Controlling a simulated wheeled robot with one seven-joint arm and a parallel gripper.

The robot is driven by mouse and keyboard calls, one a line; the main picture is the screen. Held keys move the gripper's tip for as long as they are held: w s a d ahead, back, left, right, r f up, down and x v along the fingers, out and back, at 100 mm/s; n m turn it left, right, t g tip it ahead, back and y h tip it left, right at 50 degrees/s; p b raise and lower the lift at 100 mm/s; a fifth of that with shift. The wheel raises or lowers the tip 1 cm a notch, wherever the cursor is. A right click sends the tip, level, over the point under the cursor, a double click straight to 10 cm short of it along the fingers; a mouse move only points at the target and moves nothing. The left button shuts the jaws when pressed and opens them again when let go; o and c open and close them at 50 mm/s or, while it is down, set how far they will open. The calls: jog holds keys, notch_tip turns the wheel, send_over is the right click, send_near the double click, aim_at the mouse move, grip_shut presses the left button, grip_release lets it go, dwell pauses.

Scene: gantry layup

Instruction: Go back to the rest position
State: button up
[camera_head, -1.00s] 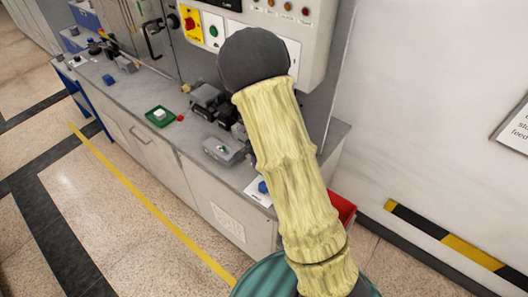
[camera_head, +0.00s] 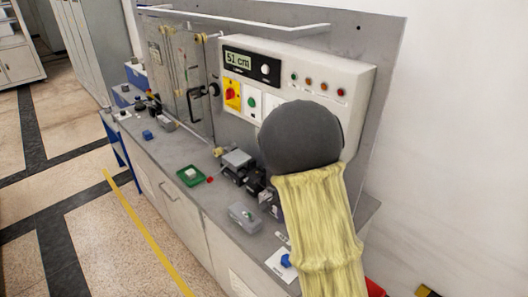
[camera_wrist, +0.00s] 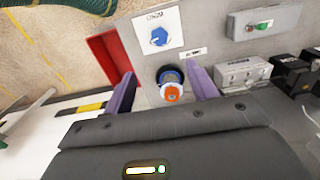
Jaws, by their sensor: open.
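My gripper (camera_wrist: 160,97) shows in the wrist view with its two purple fingers spread apart, open and empty. Between the fingers, on the grey bench top, is a round dark-blue item with an orange and white centre (camera_wrist: 172,92); I cannot tell its depth below the fingertips. In the head view my arm, in a yellow sleeve with a dark round joint, rises at the right and hides part of the bench and control panel. The gripper itself is not visible there.
The bench (camera_head: 165,150) holds a green tray (camera_head: 191,176), a grey box (camera_head: 244,216) and a blue knob on a white plate (camera_wrist: 160,37). A red bin (camera_wrist: 105,58) is at the bench's edge. The control panel (camera_head: 290,75) reads 51 cm. Floor at left is clear.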

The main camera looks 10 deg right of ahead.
jog(key=shift+s, duration=0.1)
jog(key=s+r+n+t, duration=0.1)
jog(key=s+r+n, duration=0.1)
jog(key=s+n, duration=0.3)
jog(key=s+r+n+t, duration=0.1)
jog(key=s+r+n, duration=0.2)
jog(key=s+n, duration=0.3)
jog(key=s, duration=0.3)
jog(key=shift+s+r+t, duration=0.3)
jog(key=shift+r, duration=0.05)
jog(key=shift+a, duration=0.15)
dwell(0.3)
jog(key=shift+w, duration=0.1)
jog(key=shift+c, duration=0.3)
